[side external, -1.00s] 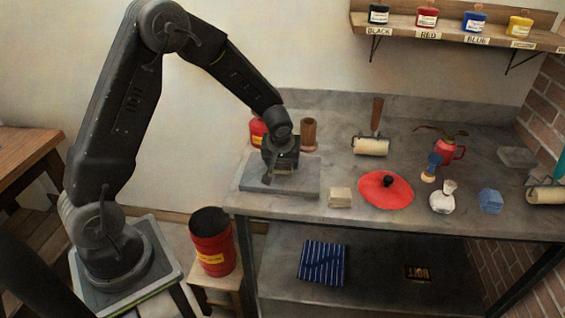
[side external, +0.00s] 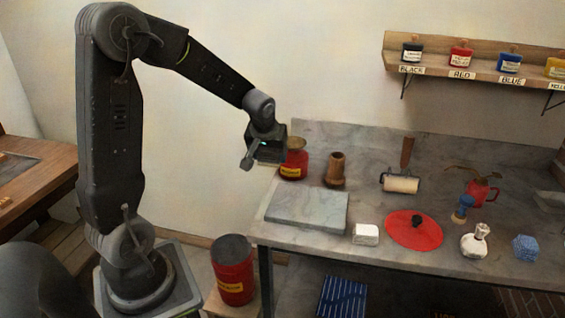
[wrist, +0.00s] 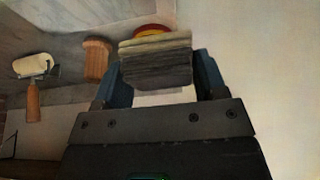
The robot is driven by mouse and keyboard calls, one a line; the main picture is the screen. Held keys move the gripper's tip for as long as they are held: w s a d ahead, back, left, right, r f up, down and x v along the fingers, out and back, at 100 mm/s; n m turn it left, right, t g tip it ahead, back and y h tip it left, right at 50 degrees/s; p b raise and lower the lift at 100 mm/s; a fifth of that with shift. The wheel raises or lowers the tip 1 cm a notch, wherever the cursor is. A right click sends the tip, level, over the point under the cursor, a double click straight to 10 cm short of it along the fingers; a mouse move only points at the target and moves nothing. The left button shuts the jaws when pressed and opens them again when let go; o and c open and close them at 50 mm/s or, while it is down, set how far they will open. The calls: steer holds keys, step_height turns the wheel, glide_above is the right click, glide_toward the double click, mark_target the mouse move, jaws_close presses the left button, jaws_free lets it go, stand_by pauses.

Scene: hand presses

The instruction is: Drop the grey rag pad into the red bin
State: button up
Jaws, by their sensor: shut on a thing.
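My gripper (side external: 262,157) is raised above the left end of the bench, in front of the wall. In the wrist view it is shut on the grey rag pad (wrist: 156,64), a layered grey block between the two fingers. In the side view I cannot clearly tell the pad from the dark gripper. The red bin (side external: 233,282), with a dark top and a yellow label, stands on a low wooden stool left of the bench, below my gripper and a little to its left.
A grey slab (side external: 306,211) lies on the bench's left end. Behind it stand a red can (side external: 294,164) with a brass top and a brown wooden cylinder (side external: 336,170). A roller (side external: 401,184), a white block (side external: 366,234) and a red disc (side external: 414,231) lie further right.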

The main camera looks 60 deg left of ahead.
steer(key=shift+s+a+r, duration=0.1)
steer(key=shift+a, duration=0.05)
steer(key=w+d+f+m+h, duration=0.1)
steer(key=d+f+m, duration=0.1)
steer(key=d, duration=0.3)
steer(key=w+d+f+m+t+h, duration=0.1)
steer(key=w+d+f+m, duration=0.1)
steer(key=d+m, duration=0.2)
steer(key=w+d+f+m+h, duration=0.1)
steer(key=d+f+m, duration=0.1)
steer(key=d, duration=0.4)
steer(key=shift+w+d+f+m, duration=0.25)
steer(key=shift+d+m, duration=0.15)
steer(key=shift+m, duration=0.1)
